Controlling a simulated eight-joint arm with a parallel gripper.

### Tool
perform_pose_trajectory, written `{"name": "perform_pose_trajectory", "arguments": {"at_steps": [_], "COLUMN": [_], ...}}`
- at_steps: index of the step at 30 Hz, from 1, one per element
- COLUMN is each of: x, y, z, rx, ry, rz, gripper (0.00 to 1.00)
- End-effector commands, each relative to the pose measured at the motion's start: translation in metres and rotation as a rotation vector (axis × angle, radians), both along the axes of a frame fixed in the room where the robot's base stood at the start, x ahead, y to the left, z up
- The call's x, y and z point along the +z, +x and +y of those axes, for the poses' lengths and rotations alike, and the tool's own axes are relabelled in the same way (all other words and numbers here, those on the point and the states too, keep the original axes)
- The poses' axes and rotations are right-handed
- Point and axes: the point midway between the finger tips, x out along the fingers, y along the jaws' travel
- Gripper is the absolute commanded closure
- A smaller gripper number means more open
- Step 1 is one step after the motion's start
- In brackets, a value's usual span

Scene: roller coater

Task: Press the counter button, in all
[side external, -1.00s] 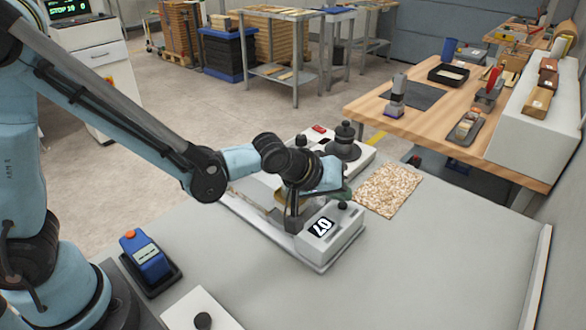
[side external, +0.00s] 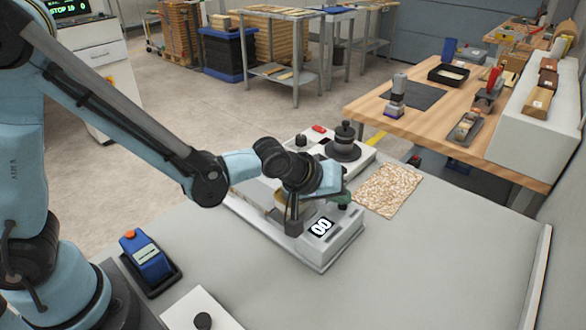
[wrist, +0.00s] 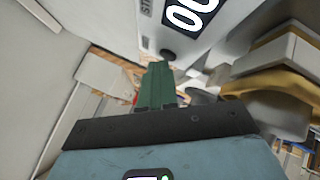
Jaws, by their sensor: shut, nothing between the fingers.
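In the side view my fingertips (side external: 343,199) are right at the button. I cannot tell whether they touch it.
A black weight-like knob (side external: 345,140) and a red switch (side external: 319,129) are on the coater's far part. A speckled sheet (side external: 388,190) lies to its right. A blue device (side external: 146,258) stands at the left. The grey table is clear at the right front.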

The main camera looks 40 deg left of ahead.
Motion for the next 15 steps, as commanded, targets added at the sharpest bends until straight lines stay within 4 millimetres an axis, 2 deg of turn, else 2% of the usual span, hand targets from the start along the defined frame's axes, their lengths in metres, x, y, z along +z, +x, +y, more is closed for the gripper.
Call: {"name": "perform_pose_trajectory", "arguments": {"at_steps": [15], "x": [0.017], "y": [-0.001], "z": [0.000], "rx": [0.000], "ry": [0.000], "rz": [0.001], "gripper": [1.00]}}
